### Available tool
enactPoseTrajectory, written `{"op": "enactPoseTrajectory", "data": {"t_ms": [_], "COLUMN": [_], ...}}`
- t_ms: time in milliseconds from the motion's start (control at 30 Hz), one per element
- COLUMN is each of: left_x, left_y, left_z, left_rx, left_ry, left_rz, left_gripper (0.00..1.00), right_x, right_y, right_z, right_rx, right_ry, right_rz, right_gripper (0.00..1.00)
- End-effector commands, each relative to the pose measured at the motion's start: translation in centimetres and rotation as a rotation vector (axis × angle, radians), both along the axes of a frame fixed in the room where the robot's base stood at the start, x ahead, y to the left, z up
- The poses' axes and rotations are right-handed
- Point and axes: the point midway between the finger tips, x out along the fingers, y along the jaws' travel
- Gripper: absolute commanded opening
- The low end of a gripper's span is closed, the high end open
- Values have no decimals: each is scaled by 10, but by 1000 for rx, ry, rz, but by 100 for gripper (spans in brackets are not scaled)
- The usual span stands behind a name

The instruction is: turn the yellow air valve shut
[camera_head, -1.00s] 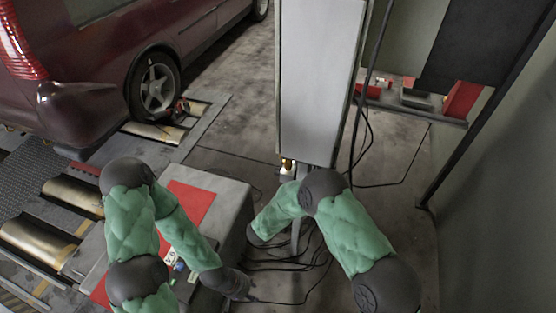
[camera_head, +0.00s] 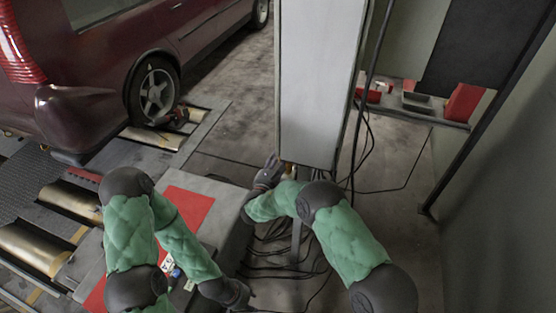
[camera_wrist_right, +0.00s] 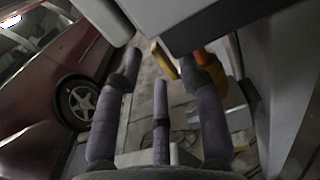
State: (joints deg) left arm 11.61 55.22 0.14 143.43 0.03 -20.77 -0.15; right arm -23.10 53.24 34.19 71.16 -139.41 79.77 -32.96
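The yellow air valve (camera_wrist_right: 163,60) hangs under the bottom edge of the grey cabinet. Its yellow handle shows in the right wrist view, with an orange part (camera_wrist_right: 204,58) to its right. In the head view only a small bit of the valve (camera_head: 288,171) shows, beside my right arm. My right gripper (camera_head: 268,172) is at the cabinet's lower left corner. In the wrist view its fingers (camera_wrist_right: 160,80) are spread, and the handle appears between their tips; I cannot tell whether they touch it. My left gripper (camera_head: 238,296) hangs low by the box's front; its fingers are unclear.
The tall cabinet (camera_head: 320,80) stands close above my right gripper. Cables (camera_head: 285,255) lie on the floor below it. A grey box with a red panel (camera_head: 186,208) stands left. A dark red car (camera_head: 100,65) is on rollers (camera_head: 72,197). A shelf (camera_head: 420,115) is at right.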

Motion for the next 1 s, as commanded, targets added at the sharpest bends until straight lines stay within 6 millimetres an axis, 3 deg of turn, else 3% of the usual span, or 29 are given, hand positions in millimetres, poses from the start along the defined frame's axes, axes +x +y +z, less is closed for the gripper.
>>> {"op": "enactPoseTrajectory", "data": {"t_ms": [200, 500, 633, 667, 1000], "left_x": [0, 0, 0, 0, 0], "left_y": [0, 0, 0, 0, 0], "left_z": [-4, -4, -4, -4, -7], "left_rx": [0, 0, 0, 0, 0], "left_ry": [0, 0, 0, 0, 0], "left_rz": [0, 0, 0, 0, 0], "left_gripper": [40, 40, 40, 40, 40], "right_x": [16, 17, 17, 17, 17], "right_y": [-5, -5, -5, -5, -5], "right_z": [-1, 0, 0, 0, -1], "right_rx": [0, 0, 0, 0, -2], "right_ry": [0, 1, 1, 1, -7], "right_rz": [1, 1, 1, 1, 1], "right_gripper": [39, 39, 5, 0, 0]}}
